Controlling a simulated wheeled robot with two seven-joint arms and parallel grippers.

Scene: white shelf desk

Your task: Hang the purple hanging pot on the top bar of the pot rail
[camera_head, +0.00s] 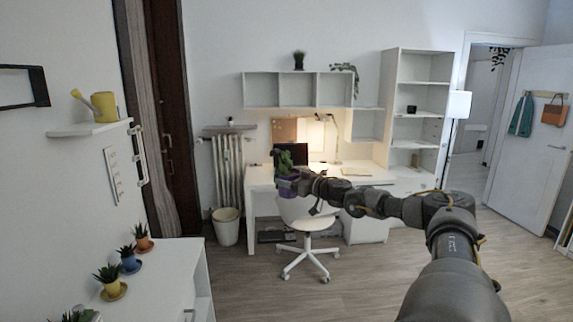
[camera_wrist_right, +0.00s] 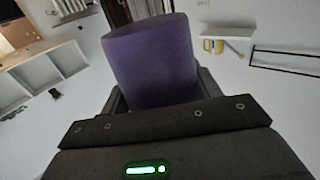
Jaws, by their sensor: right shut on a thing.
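The purple hanging pot (camera_head: 288,187) holds a leafy green plant and is up in front of the desk in the head view. My right gripper (camera_head: 298,184) is shut on it, with the arm stretched out from the lower right. In the right wrist view the purple pot (camera_wrist_right: 152,62) fills the middle, between the fingers. What looks like the white pot rail (camera_head: 141,153) is on the left wall, seen almost edge-on, well left of the pot and apart from it. Its bars are hard to separate. My left gripper is not in view.
A wall shelf (camera_head: 90,129) with a yellow watering can (camera_head: 104,106) is left of the rail. A white cabinet (camera_head: 190,262) with several small potted plants stands below. A white chair (camera_head: 307,217) and desk (camera_head: 262,178) are behind the pot. Open floor lies between cabinet and chair.

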